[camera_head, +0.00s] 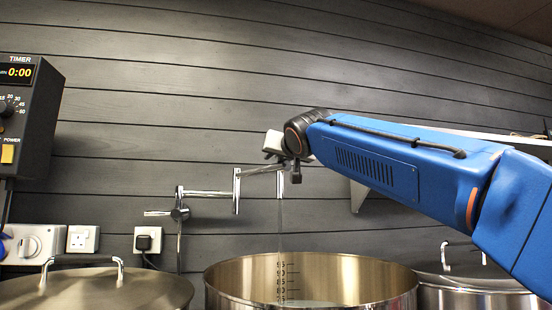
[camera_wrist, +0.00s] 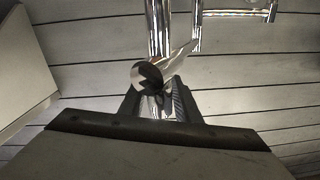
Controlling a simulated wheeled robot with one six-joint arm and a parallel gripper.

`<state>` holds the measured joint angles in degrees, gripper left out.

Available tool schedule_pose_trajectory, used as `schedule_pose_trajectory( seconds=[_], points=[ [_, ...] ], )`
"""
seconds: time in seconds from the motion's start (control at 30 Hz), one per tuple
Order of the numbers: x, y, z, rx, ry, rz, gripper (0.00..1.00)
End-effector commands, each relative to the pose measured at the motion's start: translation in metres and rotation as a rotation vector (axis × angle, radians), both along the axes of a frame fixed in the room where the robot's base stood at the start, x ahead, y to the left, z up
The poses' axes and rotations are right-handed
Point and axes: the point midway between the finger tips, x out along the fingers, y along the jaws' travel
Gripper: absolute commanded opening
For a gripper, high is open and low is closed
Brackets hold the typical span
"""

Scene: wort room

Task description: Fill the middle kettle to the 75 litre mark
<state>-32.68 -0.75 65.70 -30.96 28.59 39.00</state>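The middle kettle (camera_head: 310,275) stands open, with a dark litre scale (camera_head: 283,277) on its inner wall. The scale's figures are small, and the lower marks are cut off by the frame. A pale water surface (camera_head: 312,303) shows low in the kettle, beside the lowest visible marks. A thin water stream (camera_head: 281,220) falls into it from the chrome swing-arm tap (camera_head: 237,190). My gripper (camera_head: 274,146) is at the tap's outlet end. In the wrist view its fingers (camera_wrist: 158,105) stand close on both sides of a shiny tap lever (camera_wrist: 150,78), filling the gap.
A lidded kettle (camera_head: 95,288) stands left and another (camera_head: 475,290) right. A timer box (camera_head: 28,115) reading 0:00 hangs at the left. Sockets (camera_head: 83,239) and a plug (camera_head: 146,241) are on the wall. A shelf (camera_head: 440,130) is partly behind my arm.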

Motion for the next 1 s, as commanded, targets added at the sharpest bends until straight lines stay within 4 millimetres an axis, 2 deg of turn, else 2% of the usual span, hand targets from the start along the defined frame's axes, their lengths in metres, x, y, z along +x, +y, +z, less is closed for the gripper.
schedule_pose_trajectory(
  seconds=[0.13,0.47,0.5,0.6,1.0],
  points=[
    [0.0082,0.0023,-0.0001,0.000,0.000,-0.001,0.30],
    [0.0096,0.0029,-0.0001,0.001,0.000,0.000,0.30],
    [0.0096,0.0029,-0.0001,0.001,0.000,0.000,0.20],
    [0.0095,0.0029,0.0001,0.001,0.000,0.000,0.00],
    [0.0093,0.0056,-0.0029,-0.002,0.011,0.048,0.00]
  ],
)
